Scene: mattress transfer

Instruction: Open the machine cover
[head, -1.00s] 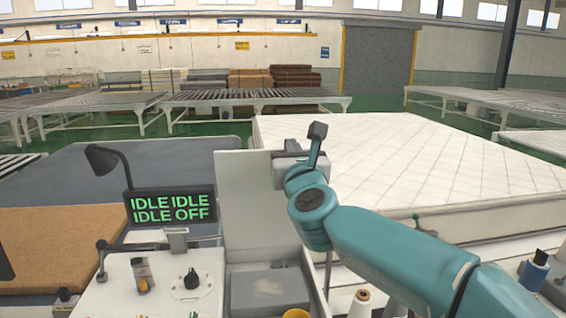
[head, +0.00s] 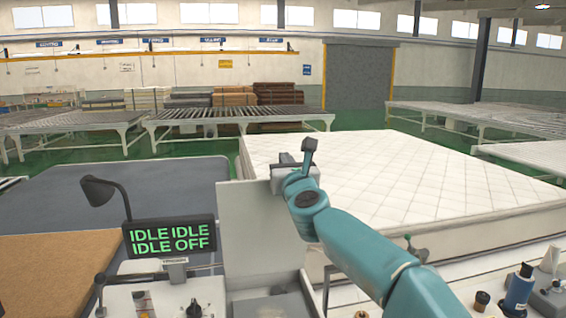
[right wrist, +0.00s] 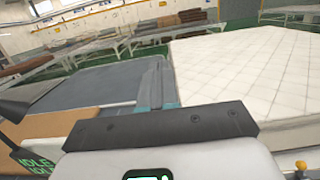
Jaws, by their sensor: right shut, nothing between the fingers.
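The machine cover appears to be the pale grey panel (head: 258,235) standing upright behind the machine's control deck in the head view. Below it is a recess with a grey plate (head: 262,306), cut off by the lower edge. My right gripper (head: 288,160) is shut and empty. It appears at the panel's upper right corner, slightly above its top edge; I cannot tell whether it touches. In the right wrist view my gripper's fingers (right wrist: 158,88) point toward the grey and white mattresses, with nothing between them. My left gripper is out of view.
A display reading IDLE and OFF (head: 170,237) and a dark lamp (head: 103,190) stand left of the panel. A white quilted mattress (head: 400,175) lies behind my right arm. Thread spools (head: 518,290) stand at lower right. Roller tables (head: 235,118) are farther back.

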